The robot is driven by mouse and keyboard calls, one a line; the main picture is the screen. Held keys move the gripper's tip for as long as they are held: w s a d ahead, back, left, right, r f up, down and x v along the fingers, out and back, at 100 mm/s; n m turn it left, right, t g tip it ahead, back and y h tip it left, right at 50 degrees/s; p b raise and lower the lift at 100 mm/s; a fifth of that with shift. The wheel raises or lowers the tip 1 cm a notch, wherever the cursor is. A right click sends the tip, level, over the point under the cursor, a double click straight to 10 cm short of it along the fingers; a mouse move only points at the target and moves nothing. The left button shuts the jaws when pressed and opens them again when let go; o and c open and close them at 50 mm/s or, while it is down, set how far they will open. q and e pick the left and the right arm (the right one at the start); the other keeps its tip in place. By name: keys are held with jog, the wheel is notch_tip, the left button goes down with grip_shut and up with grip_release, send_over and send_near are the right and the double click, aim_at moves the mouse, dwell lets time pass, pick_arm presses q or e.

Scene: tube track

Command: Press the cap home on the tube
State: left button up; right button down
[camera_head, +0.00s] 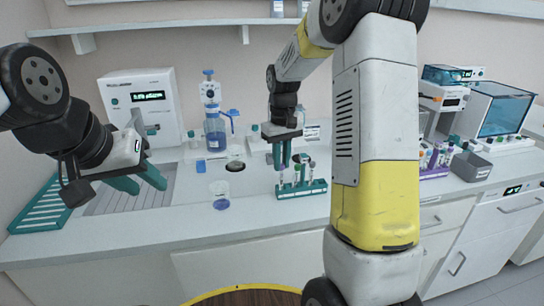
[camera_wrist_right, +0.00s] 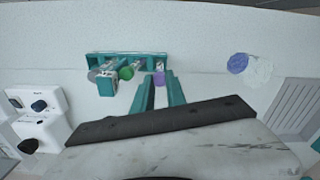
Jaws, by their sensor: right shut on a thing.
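A teal tube rack (camera_head: 302,189) stands on the bench with several capped tubes in it. It also shows in the wrist view (camera_wrist_right: 147,57). My right gripper (camera_head: 281,158) points down at the rack's left end. In the wrist view its fingertips (camera_wrist_right: 159,88) close on a purple cap (camera_wrist_right: 159,78) at a rack tube. The fingers partly hide the tube, so I cannot tell how far down the cap sits. My left gripper (camera_head: 139,180) is open and empty, above the grey ribbed area at the left.
A beaker (camera_head: 220,196) with blue liquid stands left of the rack, near the front edge. A blue-liquid bottle (camera_head: 215,135) and a white instrument (camera_head: 142,105) stand behind. Other caps, one green (camera_wrist_right: 126,72), sit close beside the held one. Bench in front of the rack is clear.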

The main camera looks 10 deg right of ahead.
jog(key=shift+f, duration=0.3)
dwell(0.4)
jog(key=c, duration=1.3)
grip_release()
jog(key=shift+r, duration=3.9)
